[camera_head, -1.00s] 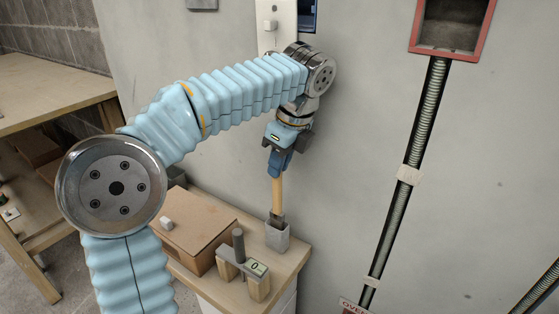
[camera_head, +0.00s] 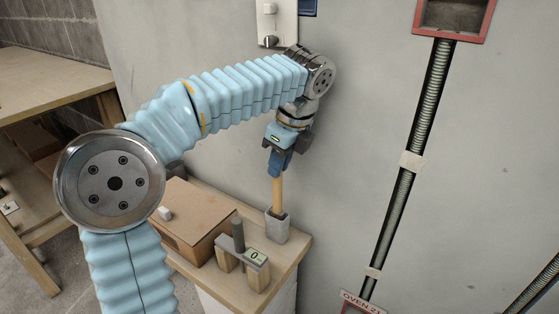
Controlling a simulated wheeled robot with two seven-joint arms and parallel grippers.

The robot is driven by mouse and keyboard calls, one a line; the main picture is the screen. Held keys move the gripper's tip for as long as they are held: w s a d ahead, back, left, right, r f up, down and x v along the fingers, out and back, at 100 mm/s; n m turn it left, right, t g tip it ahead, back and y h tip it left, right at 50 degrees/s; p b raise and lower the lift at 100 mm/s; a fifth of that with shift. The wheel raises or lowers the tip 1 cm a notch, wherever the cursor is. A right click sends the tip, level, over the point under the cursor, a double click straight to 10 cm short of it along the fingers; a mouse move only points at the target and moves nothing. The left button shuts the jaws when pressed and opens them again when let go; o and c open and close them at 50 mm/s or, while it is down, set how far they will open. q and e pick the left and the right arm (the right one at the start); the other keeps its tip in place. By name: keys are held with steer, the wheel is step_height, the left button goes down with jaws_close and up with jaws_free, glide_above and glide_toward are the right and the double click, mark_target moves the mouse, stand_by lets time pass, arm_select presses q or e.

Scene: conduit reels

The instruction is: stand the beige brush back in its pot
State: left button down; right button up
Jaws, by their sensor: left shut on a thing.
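The beige brush (camera_head: 277,193) hangs upright below my left gripper (camera_head: 279,165), which is shut on its upper handle. The grey pot (camera_head: 278,229) stands on the back right of the wooden bench top. The brush's lower end is inside the pot's mouth and hidden by its wall. I cannot tell whether it touches the pot's floor. My right gripper is not in view.
A brown box (camera_head: 191,222) with a small white block (camera_head: 164,213) on it lies left of the pot. A wooden stand with a grey post (camera_head: 238,235) and a "0" label is in front. The wall is close behind.

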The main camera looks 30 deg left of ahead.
arm_select(q)
steer(key=shift+f+b, duration=0.6)
steer(key=shift+f, duration=0.6)
steer(key=c, duration=1)
jaws_free()
steer(key=p+v, duration=0.4)
steer(key=v, duration=1)
steer(key=shift+s, duration=0.1)
